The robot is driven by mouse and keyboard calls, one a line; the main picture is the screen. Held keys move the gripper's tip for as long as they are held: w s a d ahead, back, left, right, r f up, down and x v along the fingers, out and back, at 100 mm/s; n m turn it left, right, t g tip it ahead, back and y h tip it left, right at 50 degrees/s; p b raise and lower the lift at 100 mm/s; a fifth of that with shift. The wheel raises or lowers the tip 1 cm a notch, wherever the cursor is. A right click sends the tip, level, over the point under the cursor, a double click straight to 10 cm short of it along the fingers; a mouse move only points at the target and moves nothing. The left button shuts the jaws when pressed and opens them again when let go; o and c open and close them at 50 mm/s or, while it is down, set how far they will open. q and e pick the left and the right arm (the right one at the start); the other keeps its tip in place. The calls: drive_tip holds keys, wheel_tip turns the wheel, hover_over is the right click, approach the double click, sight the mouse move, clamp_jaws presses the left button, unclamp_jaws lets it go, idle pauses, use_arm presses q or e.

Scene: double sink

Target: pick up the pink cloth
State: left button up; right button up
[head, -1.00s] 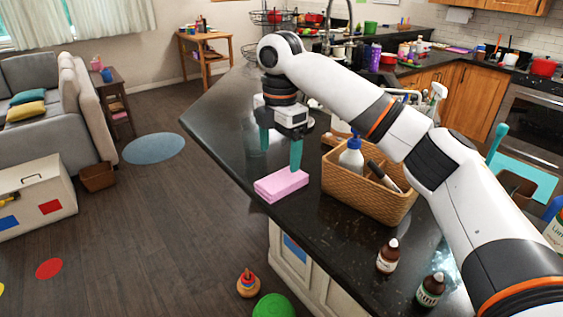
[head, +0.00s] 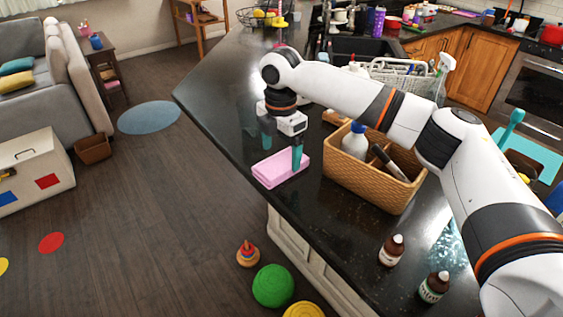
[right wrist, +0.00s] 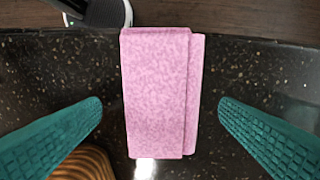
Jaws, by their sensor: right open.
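The pink cloth (head: 279,170) lies folded flat on the dark counter (head: 222,85), close to its edge. In the right wrist view the cloth (right wrist: 158,95) is between the two teal fingers, with a gap on each side. My right gripper (head: 282,150) is open above the cloth, pointing down, and holds nothing. It also shows in the right wrist view (right wrist: 160,125). In the head view one finger hides a little of the cloth's right side. My left gripper is not in view.
A wicker basket (head: 370,185) with a white bottle (head: 355,140) stands right of the cloth. Two small brown bottles (head: 391,250) stand nearer on the counter. The counter edge drops to the wooden floor (head: 150,220) on the left.

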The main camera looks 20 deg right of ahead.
sight(281, 163)
wheel_tip(281, 163, down, 2)
drive_tip(key=shift+s+d, duration=0.1)
drive_tip(key=shift+s, duration=0.05)
drive_tip(key=shift+f, duration=0.4)
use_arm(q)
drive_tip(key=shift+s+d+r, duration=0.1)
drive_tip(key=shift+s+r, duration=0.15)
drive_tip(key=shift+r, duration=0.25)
use_arm(e)
drive_tip(key=c, duration=1.1)
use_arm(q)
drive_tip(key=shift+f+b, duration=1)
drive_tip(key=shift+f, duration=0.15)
use_arm(e)
drive_tip(key=shift+r, duration=5.1)
